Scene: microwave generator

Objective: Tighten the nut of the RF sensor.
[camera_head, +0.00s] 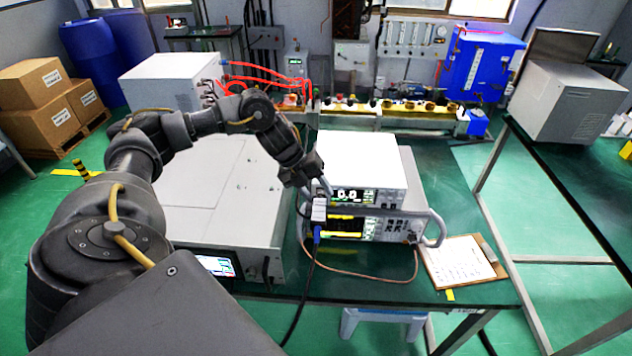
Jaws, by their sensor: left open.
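My left arm reaches in from the left, and its gripper (325,187) is at the left front edge of the power meter (362,163), by the display reading 0.0. The gripper is open; its fingertips are small and partly hidden. A small white block, which looks like the RF sensor (319,210), sits just below the gripper at the meter's left front, with a blue plug (316,233) and black cable under it. The gripper is close to the sensor's upper end; I cannot tell whether they touch. The nut is too small or hidden to make out. My right gripper is not in view.
A second instrument (345,228) with a metal handle lies under the meter. A large grey cabinet (215,190) stands left of it. A copper-coloured cable (370,276) loops in front. A clipboard (460,262) lies on the dark green table at right. Some tabletop in front is clear.

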